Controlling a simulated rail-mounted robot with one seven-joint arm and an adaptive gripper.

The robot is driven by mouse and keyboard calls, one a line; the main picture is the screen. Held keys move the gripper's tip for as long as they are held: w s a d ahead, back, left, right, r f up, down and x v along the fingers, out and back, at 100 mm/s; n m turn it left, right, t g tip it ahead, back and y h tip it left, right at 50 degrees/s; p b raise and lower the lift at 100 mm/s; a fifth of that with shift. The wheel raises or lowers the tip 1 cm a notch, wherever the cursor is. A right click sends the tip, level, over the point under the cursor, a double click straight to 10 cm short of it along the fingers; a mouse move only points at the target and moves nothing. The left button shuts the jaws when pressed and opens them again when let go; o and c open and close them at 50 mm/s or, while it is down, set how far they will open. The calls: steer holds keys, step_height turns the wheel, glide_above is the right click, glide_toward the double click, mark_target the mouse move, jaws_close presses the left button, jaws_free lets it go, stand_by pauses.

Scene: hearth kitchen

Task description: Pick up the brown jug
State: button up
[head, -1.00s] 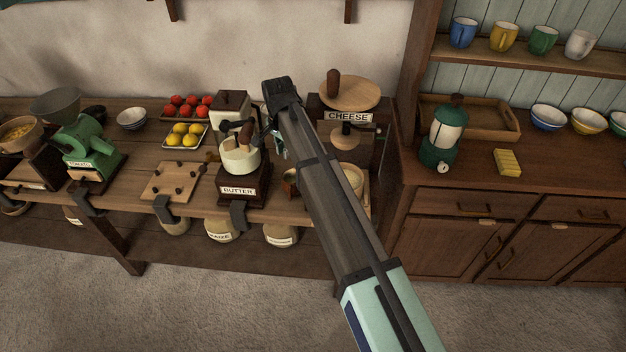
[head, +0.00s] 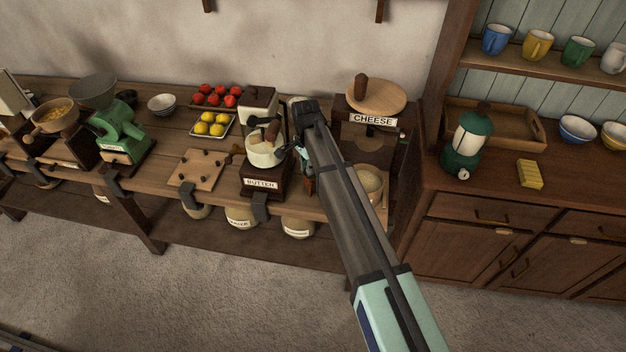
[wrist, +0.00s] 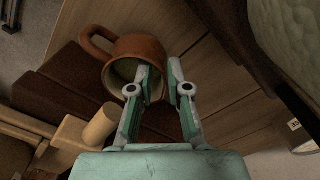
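The brown jug (wrist: 156,47) stands upright in the wrist view, with its loop handle at the upper left and a pale inside. My gripper (wrist: 160,76) is open at the jug's near right rim. The left fingertip overlaps the jug's mouth and the right fingertip is just outside its wall. I cannot tell whether either finger touches it. In the head view the gripper (head: 304,156) is beside the butter churn, and my arm hides most of the jug; only a reddish-brown sliver (head: 309,186) shows below the gripper.
The butter churn (head: 262,178) stands close on the left, and the cheese press (head: 374,120) on the right. A pegged board (head: 196,170) lies farther left. Bare floor (head: 230,290) lies in front of the bench.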

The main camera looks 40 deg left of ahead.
steer(key=shift+f, duration=0.15)
jaws_close()
steer(key=shift+b, duration=0.55)
